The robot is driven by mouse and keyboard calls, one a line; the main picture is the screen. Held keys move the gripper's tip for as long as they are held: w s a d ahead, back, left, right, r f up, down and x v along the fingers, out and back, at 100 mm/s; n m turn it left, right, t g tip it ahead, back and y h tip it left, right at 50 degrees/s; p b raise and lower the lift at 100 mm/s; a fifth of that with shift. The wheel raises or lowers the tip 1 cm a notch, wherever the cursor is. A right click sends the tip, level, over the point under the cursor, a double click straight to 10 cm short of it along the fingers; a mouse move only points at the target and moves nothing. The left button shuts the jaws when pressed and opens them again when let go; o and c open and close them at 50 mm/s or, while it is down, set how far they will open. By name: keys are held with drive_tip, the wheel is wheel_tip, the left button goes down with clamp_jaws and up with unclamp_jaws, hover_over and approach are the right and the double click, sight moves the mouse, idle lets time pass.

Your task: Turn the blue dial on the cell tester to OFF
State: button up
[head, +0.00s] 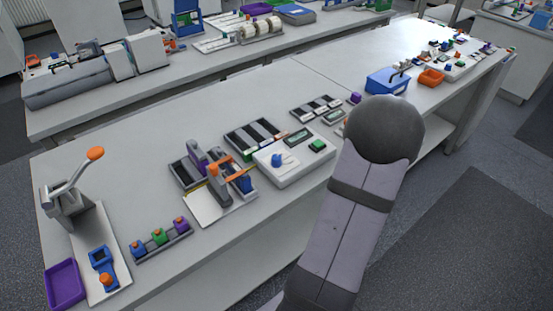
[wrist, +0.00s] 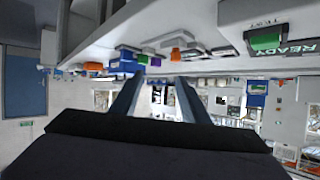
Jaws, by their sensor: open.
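The cell tester (head: 290,172) is a white box near the front edge of the bench in the head view. Its blue dial (head: 277,159) stands on the left part of its top, with a green part (head: 318,145) to the right; I cannot read the dial's setting. My gripper (wrist: 158,80) is open and empty in the wrist view, its two fingers apart. In the head view my arm hides the gripper. The wrist view shows a pale unit with a green block (wrist: 265,41) and a READY label (wrist: 297,48) at upper right; the blue dial is not clearly visible there.
A stand with an orange lever (head: 243,172) is close left of the tester. A dark slotted tray (head: 228,135) and small devices lie behind it. A blue bin (head: 378,83) and an orange bin (head: 431,77) stand farther right. Bare bench (head: 140,165) lies at left.

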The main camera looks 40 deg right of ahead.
drive_tip(key=w+a+f+n+t+y, duration=0.1)
drive_tip(key=a+n+y, duration=0.15)
drive_tip(key=a, duration=0.35)
drive_tip(key=w+a+n+t+y, duration=0.1)
drive_tip(key=w+a+n+t, duration=0.15)
drive_tip(key=a, duration=0.25)
drive_tip(key=n+t+y, duration=0.1)
drive_tip(key=n+y, duration=0.4)
drive_tip(key=y, duration=0.1)
approach(277, 157)
drive_tip(key=x, duration=0.3)
drive_tip(key=shift+a+b, duration=0.2)
drive_tip(key=shift+b, duration=0.2)
drive_tip(key=shift+x, duration=3.6)
drive_tip(key=shift+d, duration=0.15)
